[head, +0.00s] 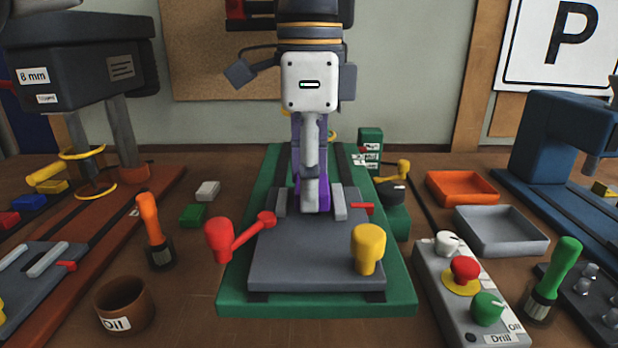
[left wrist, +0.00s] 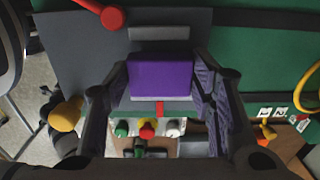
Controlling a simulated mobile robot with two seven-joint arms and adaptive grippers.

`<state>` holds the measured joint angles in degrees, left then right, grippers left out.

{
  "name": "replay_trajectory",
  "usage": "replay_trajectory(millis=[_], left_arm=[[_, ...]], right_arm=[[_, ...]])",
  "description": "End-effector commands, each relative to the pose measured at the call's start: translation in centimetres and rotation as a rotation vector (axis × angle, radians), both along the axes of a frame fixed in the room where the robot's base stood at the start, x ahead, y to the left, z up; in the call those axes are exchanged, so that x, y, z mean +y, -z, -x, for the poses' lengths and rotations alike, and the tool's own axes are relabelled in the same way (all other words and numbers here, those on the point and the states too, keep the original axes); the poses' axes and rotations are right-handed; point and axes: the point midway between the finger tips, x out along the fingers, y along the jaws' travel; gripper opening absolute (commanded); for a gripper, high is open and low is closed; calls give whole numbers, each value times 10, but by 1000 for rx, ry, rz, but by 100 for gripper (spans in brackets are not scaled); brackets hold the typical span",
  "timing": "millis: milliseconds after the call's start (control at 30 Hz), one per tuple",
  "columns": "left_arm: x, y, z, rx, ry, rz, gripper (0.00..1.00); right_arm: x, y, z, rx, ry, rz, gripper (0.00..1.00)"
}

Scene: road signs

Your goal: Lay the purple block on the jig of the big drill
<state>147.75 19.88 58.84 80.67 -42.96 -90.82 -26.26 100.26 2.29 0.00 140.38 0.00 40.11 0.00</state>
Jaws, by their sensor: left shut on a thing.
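My left gripper (head: 311,205) is shut on the purple block (left wrist: 160,75), one finger on each side of it. In the head view the block (head: 325,194) is mostly hidden behind the fingers. It is low over the grey jig plate (head: 315,262), between two light grey rails (head: 340,203). In the left wrist view one rail (left wrist: 160,33) lies just above the block and the other just below it. I cannot tell whether the block touches the plate. The plate sits on a green base (head: 230,300). My right gripper is not in view.
A red lever (head: 220,240) and a yellow knob (head: 368,248) stand at the jig's front. A control box (head: 470,290) is to the right. An oil cup (head: 124,305) and an orange-handled tool (head: 153,230) are to the left. Orange (head: 462,188) and grey (head: 500,232) trays lie right.

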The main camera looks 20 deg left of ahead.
Motion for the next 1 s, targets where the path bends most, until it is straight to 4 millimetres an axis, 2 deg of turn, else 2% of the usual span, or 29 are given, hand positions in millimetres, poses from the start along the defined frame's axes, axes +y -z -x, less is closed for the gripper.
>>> replay_trajectory(millis=[67,367,400,467,833,967,1000], left_arm=[[0,7,1,-3,2,2,18],[0,10,1,-3,0,1,18],[0,10,1,-3,0,1,56],[0,10,1,-3,0,1,70],[0,5,1,-4,0,2,70],[0,-18,0,-7,-2,1,70],[0,-29,0,-8,-3,1,70]], right_arm=[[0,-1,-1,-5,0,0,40],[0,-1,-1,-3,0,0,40],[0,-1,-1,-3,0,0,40],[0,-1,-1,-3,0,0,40],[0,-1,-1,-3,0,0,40],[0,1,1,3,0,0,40],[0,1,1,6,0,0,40]])
